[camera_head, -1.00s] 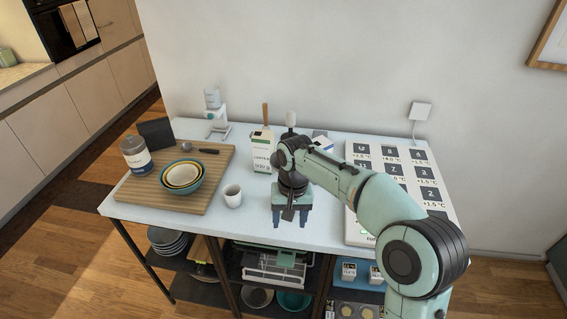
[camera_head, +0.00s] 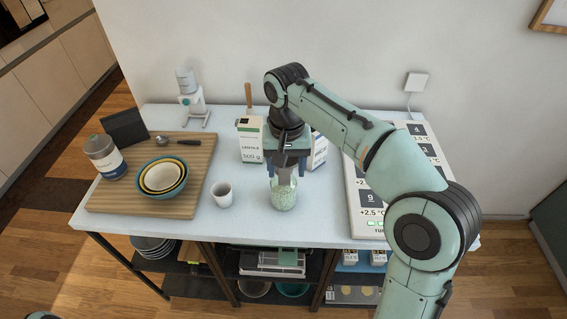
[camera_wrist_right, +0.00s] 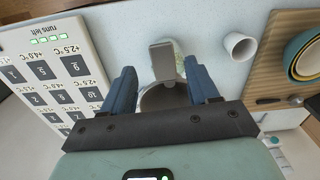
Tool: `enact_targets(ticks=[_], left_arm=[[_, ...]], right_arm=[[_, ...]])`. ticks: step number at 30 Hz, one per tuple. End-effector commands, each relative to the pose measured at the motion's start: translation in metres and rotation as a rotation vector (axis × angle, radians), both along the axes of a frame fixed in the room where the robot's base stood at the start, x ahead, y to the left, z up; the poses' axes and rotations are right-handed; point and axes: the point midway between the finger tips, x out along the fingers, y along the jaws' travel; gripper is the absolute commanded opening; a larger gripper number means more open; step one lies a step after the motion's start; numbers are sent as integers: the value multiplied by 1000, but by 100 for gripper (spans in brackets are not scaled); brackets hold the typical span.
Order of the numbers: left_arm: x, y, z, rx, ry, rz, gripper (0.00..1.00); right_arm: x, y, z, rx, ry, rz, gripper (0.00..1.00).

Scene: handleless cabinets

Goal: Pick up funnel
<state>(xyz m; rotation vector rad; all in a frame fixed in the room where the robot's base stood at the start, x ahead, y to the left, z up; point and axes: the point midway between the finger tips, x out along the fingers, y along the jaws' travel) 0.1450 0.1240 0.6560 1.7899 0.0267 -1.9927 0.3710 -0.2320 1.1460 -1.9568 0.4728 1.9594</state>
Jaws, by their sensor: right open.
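A glass jar (camera_head: 284,197) of pale green granules stands near the table's front edge. A grey piece (camera_head: 284,174), which looks like the funnel, shows above the jar, under my right gripper (camera_head: 288,170). In the right wrist view, a round grey rim (camera_wrist_right: 160,97) with a flat grey tab (camera_wrist_right: 163,62) lies between the blue fingers of my right gripper (camera_wrist_right: 163,88). The fingers are apart, with gaps at the sides. The palm hides part of the rim. I cannot tell whether the funnel sits in the jar. My left gripper is out of view.
A white cup (camera_head: 222,194) stands left of the jar. A wooden board (camera_head: 197,152) holds nested bowls (camera_head: 162,177) and a canister (camera_head: 104,157). A carton (camera_head: 250,140) stands behind the gripper. A white panel (camera_head: 366,215) with dark tiles lies at the right.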

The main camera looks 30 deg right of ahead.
Motion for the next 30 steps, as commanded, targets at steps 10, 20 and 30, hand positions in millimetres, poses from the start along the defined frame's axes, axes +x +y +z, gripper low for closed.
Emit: enact_targets(ticks=[10, 20, 30], left_arm=[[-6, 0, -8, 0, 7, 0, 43], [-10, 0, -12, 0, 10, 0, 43], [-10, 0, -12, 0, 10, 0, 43]], right_arm=[[3, 2, -38, 0, 2, -1, 60], [4, 2, -57, 1, -3, -1, 60], [4, 2, -56, 0, -4, 0, 3]])
